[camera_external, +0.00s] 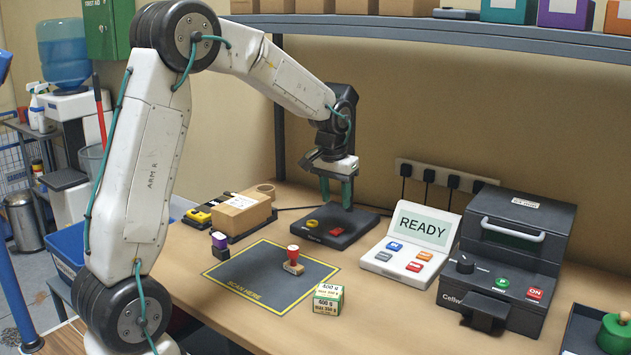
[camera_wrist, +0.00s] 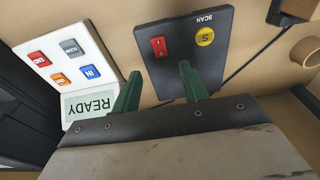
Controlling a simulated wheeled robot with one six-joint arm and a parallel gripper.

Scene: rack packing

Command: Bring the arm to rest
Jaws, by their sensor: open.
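My arm (camera_external: 150,150) reaches up from the left and over to the right. My gripper (camera_external: 337,192) hangs with its fingers down above the black scan unit (camera_external: 357,229). In the wrist view my gripper (camera_wrist: 160,72) shows two green fingers, apart, with nothing between them. The scan unit is behind them in that view (camera_wrist: 215,40), with a red rocker switch (camera_wrist: 159,46) and a yellow button marked S (camera_wrist: 205,36). The exact gap between fingertips and unit is hard to tell.
A console reading READY (camera_external: 418,228) and a black sealing machine (camera_external: 505,250) stand to the right. A cardboard box (camera_external: 240,214) is left. A red-topped stamp (camera_external: 293,262) stands on the dark mat (camera_external: 255,285), a small carton (camera_external: 328,299) beside it. A shelf (camera_external: 420,28) runs above.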

